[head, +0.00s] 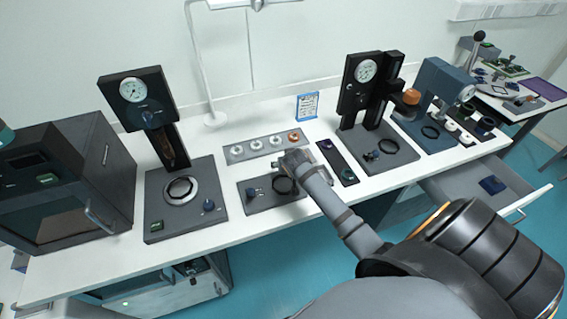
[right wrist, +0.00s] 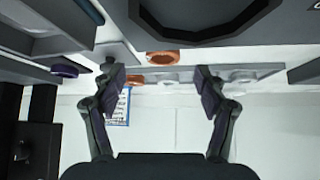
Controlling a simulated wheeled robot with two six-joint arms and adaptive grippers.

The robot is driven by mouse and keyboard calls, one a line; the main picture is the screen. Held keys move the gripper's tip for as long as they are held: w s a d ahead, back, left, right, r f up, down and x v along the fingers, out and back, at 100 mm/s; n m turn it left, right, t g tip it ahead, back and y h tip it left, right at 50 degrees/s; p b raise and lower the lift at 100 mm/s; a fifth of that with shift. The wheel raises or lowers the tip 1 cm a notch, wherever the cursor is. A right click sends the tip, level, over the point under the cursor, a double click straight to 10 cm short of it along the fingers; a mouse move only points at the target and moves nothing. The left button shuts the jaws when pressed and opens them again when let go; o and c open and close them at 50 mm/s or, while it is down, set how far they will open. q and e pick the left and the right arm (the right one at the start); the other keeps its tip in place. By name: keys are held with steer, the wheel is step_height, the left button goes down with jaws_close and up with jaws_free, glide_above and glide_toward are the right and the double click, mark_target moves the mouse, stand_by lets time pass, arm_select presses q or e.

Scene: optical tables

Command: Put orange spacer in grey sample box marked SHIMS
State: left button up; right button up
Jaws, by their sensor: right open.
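An orange ring (right wrist: 162,58), likely the spacer, lies near the middle of the right wrist view, between the open fingers and the large dark ring. A second orange ring (right wrist: 133,79) sits further off at the end of a grey strip; it also shows in the head view (head: 294,136). My right gripper (right wrist: 160,80) is open and empty, its fingers apart. In the head view my right gripper (head: 293,158) is over the bench just in front of the strip, and my arm hides what is below. No SHIMS marking is legible, so I cannot identify the sample box. My left gripper is not visible.
The grey strip (head: 234,151) also holds several white rings. A plate with a black ring (head: 284,187) lies in front. A dark tray (head: 328,147) and a gauge stand (head: 367,70) are to the right. An open drawer (head: 460,182) juts out. A blue-framed sign (head: 307,106) stands behind.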

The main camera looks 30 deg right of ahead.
steer(key=x, duration=0.4)
steer(key=shift+w+a+r+p, duration=0.1)
steer(key=shift+w+r+p, duration=0.1)
steer(key=shift+p, duration=0.1)
steer(key=shift+w+f, duration=0.2)
steer(key=shift+f, duration=0.05)
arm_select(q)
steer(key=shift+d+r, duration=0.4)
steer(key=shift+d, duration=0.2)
arm_select(e)
steer(key=shift+s, duration=0.1)
steer(key=shift+c, duration=0.4)
